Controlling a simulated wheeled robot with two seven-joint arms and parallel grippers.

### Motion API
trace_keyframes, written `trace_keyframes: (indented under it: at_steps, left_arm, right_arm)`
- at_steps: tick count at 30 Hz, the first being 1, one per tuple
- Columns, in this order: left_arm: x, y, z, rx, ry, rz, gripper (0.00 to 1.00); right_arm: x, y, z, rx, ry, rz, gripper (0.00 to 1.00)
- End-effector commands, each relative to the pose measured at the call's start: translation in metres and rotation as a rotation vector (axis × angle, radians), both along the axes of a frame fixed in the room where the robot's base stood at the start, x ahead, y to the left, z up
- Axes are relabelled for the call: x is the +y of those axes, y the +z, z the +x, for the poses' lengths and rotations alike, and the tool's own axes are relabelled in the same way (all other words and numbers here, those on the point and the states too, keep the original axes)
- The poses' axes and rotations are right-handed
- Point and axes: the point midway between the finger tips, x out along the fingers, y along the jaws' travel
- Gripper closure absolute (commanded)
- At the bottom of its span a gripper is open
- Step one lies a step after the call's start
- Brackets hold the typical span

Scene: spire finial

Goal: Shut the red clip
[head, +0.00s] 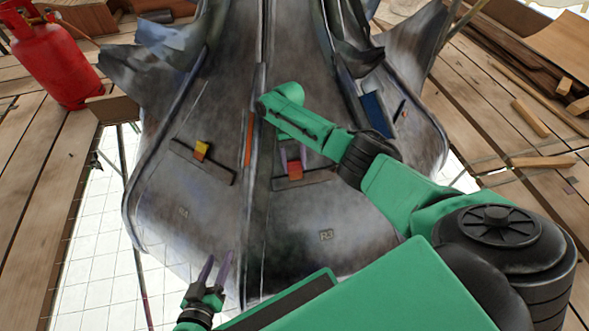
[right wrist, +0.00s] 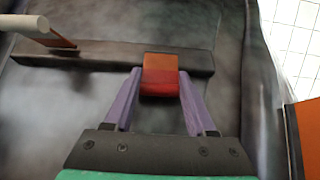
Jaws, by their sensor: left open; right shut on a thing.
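The red clip (head: 295,170) sits on a dark bar (head: 318,178) on the right half of the grey metal spire skin. In the right wrist view the clip (right wrist: 160,76) has an orange-red top and a darker red lower face, and it overlaps the bar (right wrist: 105,58). My right gripper (head: 293,156) has its two purple fingers on either side of the clip, shut on it. I cannot tell whether the clip itself is open or shut. My left gripper (head: 214,270) is open and empty, low in the head view, away from the clip.
A yellow and orange clip (head: 201,150) sits on another dark bar to the left. An orange strip (head: 249,138) runs along the central seam. A blue panel (head: 374,112) is at right. A red gas cylinder (head: 52,62) and loose planks (head: 530,117) stand on the boards around.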

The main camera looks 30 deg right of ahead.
Motion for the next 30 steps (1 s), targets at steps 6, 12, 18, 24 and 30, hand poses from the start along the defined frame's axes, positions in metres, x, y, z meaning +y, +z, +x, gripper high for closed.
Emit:
trace_keyframes:
  at_steps: [6,12,18,24,30]
  left_arm:
    - [-0.001,-0.024,0.0,-0.035,0.021,-0.027,0.5]
    - [-0.001,-0.022,0.0,-0.036,0.021,-0.027,0.5]
    - [-0.001,-0.022,0.0,-0.035,0.021,-0.027,0.5]
    - [-0.001,-0.022,0.0,-0.034,0.02,-0.027,0.5]
    - [-0.001,-0.018,0.0,-0.033,0.019,-0.025,0.5]
  right_arm:
    - [-0.002,-0.002,0.003,0.043,-0.001,0.011,0.99]
    - [-0.002,0.0,0.003,0.045,0.0,0.012,0.99]
    - [-0.001,-0.001,0.002,0.045,0.0,0.013,0.14]
    - [-0.001,-0.001,0.002,0.046,0.001,0.013,0.14]
    - [-0.001,0.011,0.006,0.045,0.0,0.015,0.14]
